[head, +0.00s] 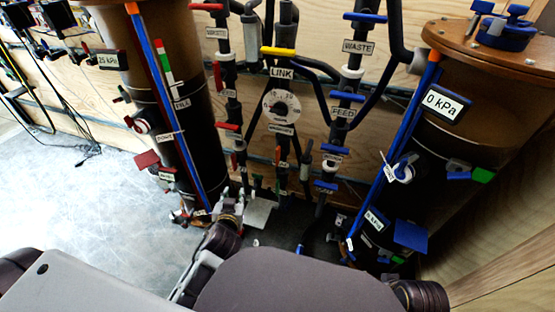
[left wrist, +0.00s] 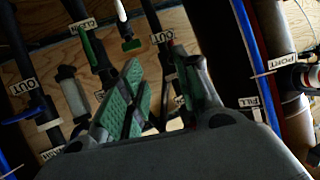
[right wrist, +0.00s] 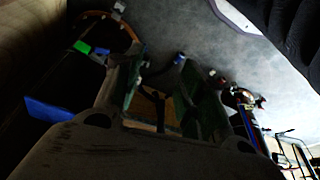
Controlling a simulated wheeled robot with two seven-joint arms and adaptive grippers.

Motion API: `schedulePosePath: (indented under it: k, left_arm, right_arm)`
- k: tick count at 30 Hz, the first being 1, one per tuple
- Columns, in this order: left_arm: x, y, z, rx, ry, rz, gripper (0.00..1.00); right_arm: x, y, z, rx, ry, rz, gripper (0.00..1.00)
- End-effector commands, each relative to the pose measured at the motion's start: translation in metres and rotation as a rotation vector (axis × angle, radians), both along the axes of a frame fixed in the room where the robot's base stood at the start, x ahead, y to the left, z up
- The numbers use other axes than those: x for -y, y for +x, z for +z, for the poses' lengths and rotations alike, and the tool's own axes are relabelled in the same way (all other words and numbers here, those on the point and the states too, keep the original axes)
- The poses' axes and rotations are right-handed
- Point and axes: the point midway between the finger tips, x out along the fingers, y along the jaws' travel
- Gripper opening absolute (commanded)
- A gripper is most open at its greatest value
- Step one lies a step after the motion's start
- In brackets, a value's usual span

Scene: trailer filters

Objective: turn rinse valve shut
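No label that I can read says rinse, so I cannot tell which valve is the rinse valve. Small valves with red handles (head: 227,127) and blue handles (head: 347,96) sit on the dark pipes at the back wall. My left gripper (head: 232,208) is low in front of the pipes, beside the left tank. In the left wrist view its green-padded fingers (left wrist: 158,65) are apart and nothing shows between them.
The left tank (head: 178,95) and the right tank (head: 490,105) stand on both sides of the pipes. A yellow LINK handle (head: 278,51) is at the middle above a round dial (head: 282,107).

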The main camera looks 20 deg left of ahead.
Motion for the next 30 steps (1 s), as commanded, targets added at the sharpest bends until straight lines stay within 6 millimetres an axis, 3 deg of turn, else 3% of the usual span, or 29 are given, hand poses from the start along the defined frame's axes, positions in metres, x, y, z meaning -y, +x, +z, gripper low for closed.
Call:
schedulePosePath:
  k: [8, 15, 22, 30]
  left_arm:
    - [0.020, 0.023, 0.031, 0.241, 0.016, -0.073, 0.32]
    - [0.055, 0.033, 0.048, 0.390, 0.009, -0.205, 0.32]
    - [0.085, 0.036, 0.052, 0.458, -0.005, -0.325, 0.32]
    - [0.094, 0.036, 0.052, 0.471, -0.011, -0.360, 0.32]
  right_arm:
    - [-0.010, -0.004, -0.008, -0.004, 0.021, 0.014, 0.40]
    - [-0.018, -0.007, -0.017, -0.008, 0.038, 0.025, 0.40]
    - [-0.023, -0.009, -0.022, -0.011, 0.049, 0.031, 0.40]
    - [-0.025, -0.009, -0.024, -0.011, 0.052, 0.032, 0.40]
